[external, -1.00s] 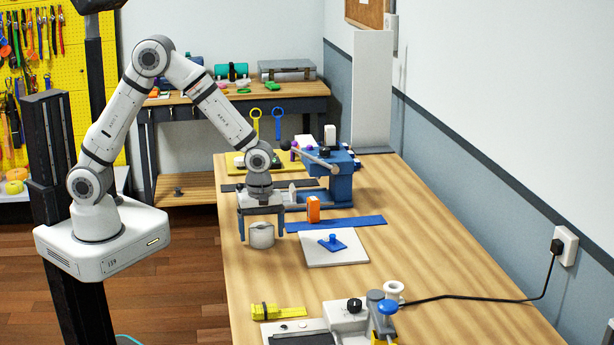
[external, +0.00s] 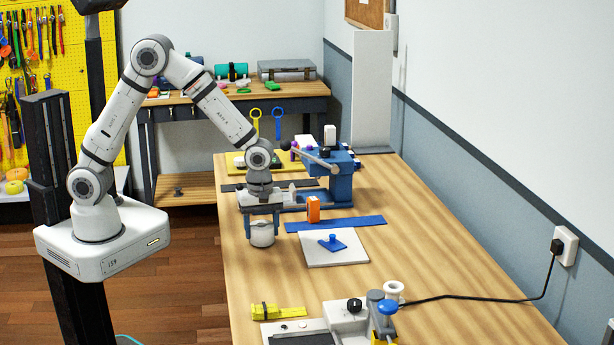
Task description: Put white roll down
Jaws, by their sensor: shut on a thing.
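The white roll (external: 262,236) is a short white cylinder near the left edge of the wooden workbench (external: 420,262). The roll is upright. Its lower end is at or very close to the bench top; I cannot tell whether it touches.
A white board (external: 318,254) with a blue piece (external: 333,242) lies just right of the roll. An orange block (external: 313,210) and a blue strip (external: 350,223) lie beyond it. A blue press (external: 335,180) stands behind. The bench in front of the roll is clear.

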